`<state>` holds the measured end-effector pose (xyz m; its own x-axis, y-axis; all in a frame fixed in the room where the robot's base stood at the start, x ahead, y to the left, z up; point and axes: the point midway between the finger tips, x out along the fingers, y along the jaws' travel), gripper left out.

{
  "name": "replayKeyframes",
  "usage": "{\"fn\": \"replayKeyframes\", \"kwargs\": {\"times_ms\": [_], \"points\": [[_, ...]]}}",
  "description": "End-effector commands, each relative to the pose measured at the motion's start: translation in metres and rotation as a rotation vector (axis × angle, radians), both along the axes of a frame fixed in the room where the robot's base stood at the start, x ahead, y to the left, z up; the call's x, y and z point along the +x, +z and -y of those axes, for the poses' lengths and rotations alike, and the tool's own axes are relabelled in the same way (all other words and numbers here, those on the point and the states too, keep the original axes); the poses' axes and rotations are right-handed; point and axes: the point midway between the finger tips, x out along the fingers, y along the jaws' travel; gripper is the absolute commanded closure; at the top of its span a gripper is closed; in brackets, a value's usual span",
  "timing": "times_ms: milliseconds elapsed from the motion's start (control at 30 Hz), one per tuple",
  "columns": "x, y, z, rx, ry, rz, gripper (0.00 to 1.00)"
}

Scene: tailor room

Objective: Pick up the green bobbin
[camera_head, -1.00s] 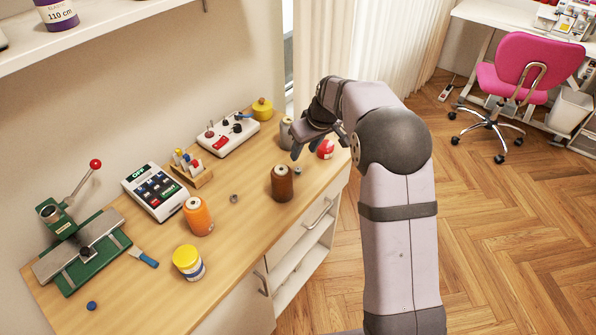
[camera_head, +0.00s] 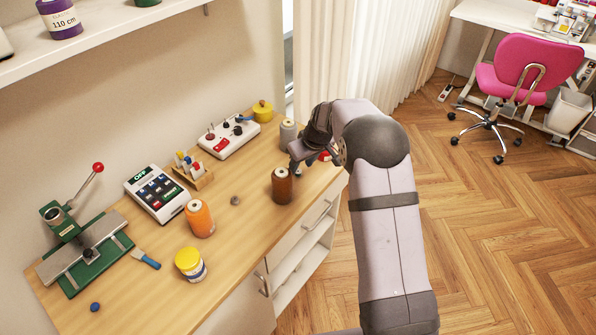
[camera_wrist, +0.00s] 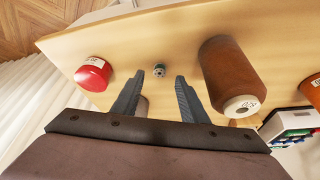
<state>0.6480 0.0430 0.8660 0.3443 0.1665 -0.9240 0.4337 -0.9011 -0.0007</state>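The green bobbin (camera_wrist: 159,71) is a small, dark green piece on the wood table. In the wrist view it lies just beyond and between my gripper's two fingers (camera_wrist: 156,95), apart from both. My gripper is open with nothing between the fingers.
A grey spool (camera_head: 288,133) stands behind. An orange spool (camera_head: 199,218) and a yellow-lidded jar (camera_head: 190,264) stand farther left. The table's front edge is close.

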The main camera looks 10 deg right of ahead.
Motion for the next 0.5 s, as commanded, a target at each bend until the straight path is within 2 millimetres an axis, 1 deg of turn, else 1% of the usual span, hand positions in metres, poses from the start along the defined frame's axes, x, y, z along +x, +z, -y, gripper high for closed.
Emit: {"fn": "replayKeyframes", "kwargs": {"times_ms": [133,233,500], "points": [[0.006,-0.015,-0.003,0.0,0.001,-0.002,0.6],[0.009,-0.023,-0.004,-0.001,0.001,-0.001,0.6],[0.011,-0.029,-0.005,-0.001,0.001,0.001,0.6]]}}
